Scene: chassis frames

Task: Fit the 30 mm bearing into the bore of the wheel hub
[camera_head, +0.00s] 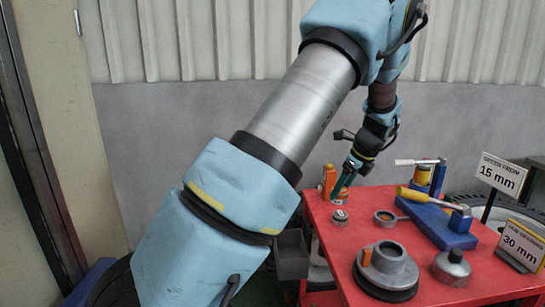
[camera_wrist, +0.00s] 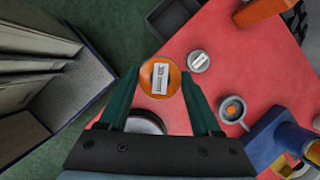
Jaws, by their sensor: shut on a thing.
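My gripper (camera_wrist: 161,84) is shut on an orange disc, the bearing (camera_wrist: 172,85), whose white label appears to read 30 mm. The bearing sits between my green fingertips in the wrist view. In the head view my gripper (camera_head: 343,189) points down over the back left part of the red table, and the bearing cannot be made out there. The wheel hub (camera_head: 402,270) is a grey flanged part on a dark round base at the front of the table. My gripper is behind and left of it, apart from it. The wrist view shows a dark round part (camera_wrist: 145,124), mostly hidden behind my gripper.
A small labelled disc (camera_head: 340,217) and a ring-shaped part (camera_head: 385,217) lie on the red table (camera_head: 335,242). A blue fixture with a yellow handle (camera_head: 440,222) and a grey knobbed part (camera_head: 452,268) stand right. An orange object (camera_head: 328,178) stands at the back left. Signs read 15 mm and 30 mm.

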